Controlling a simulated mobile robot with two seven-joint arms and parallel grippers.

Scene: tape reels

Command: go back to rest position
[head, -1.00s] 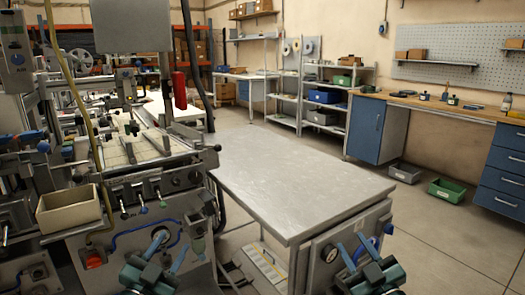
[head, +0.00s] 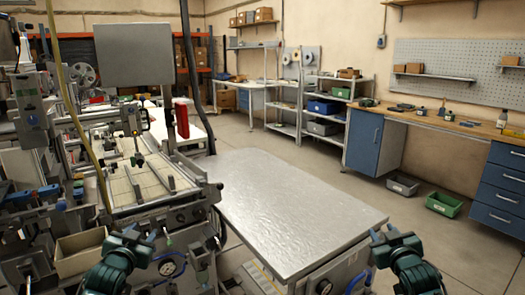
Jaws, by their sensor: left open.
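My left gripper (head: 138,236) is in the lower left of the head view, in front of the machine. It is open and nothing shows between its fingers. My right gripper (head: 383,234) is at the lower right, by the near right corner of the grey metal table (head: 290,205). Its fingers look apart and nothing shows between them. Both grippers are raised, and neither is seen touching anything. The table top is bare.
The machine (head: 150,195) with a blank panel (head: 133,55) fills the left side. A beige bin (head: 80,255) sits near my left gripper. A workbench (head: 440,122) with blue drawers stands at the right.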

